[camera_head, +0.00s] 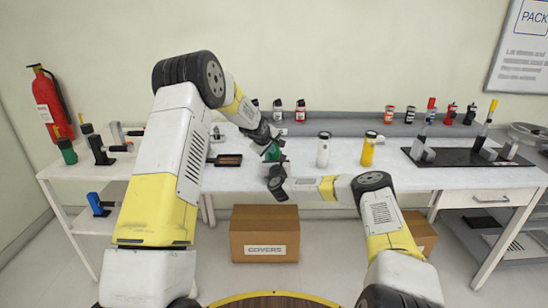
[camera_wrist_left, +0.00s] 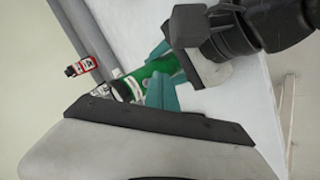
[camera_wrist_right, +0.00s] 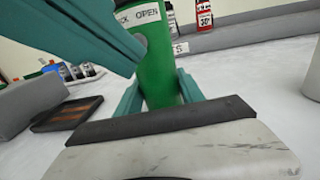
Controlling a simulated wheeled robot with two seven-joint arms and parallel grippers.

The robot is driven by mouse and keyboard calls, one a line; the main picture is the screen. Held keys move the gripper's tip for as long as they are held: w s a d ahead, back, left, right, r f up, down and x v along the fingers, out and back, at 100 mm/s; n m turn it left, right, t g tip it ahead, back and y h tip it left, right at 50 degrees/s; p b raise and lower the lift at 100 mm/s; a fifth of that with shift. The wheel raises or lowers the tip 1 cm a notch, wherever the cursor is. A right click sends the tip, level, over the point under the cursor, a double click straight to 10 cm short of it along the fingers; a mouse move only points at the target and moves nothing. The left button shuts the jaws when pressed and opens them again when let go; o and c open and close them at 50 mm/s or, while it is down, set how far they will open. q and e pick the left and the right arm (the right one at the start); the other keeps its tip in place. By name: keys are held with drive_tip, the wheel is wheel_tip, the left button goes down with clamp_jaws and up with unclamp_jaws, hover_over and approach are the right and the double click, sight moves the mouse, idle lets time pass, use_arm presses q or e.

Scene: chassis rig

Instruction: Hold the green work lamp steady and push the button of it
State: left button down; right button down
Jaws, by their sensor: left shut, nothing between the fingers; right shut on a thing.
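The green work lamp (camera_head: 274,152) stands upright at the front of the white table, mostly hidden by my grippers in the head view. In the right wrist view, its green body (camera_wrist_right: 157,70) with a white label is between the teal fingers of my right gripper (camera_wrist_right: 158,98), which is shut on it. My left gripper (camera_head: 267,145) is shut and empty. Its teal fingers (camera_wrist_right: 125,45) come in from the upper left, with their tips against or very close to the lamp's side. The lamp also shows in the left wrist view (camera_wrist_left: 131,85).
A white lamp (camera_head: 323,149) and a yellow lamp (camera_head: 368,150) stand to the right. A dark tray (camera_head: 229,160) lies to the left. Small bottles (camera_head: 300,110) stand on the back ledge. A black board (camera_head: 460,158) with tools lies farther right. Table between is clear.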

use_arm(q)
drive_tip(key=shift+s, duration=0.1)
use_arm(e)
drive_tip(key=c, duration=0.6)
unclamp_jaws()
drive_tip(key=shift+c, duration=0.2)
use_arm(q)
drive_tip(key=s, duration=0.5)
drive_tip(key=shift+s+a, duration=0.35)
drive_tip(key=shift+s, duration=0.05)
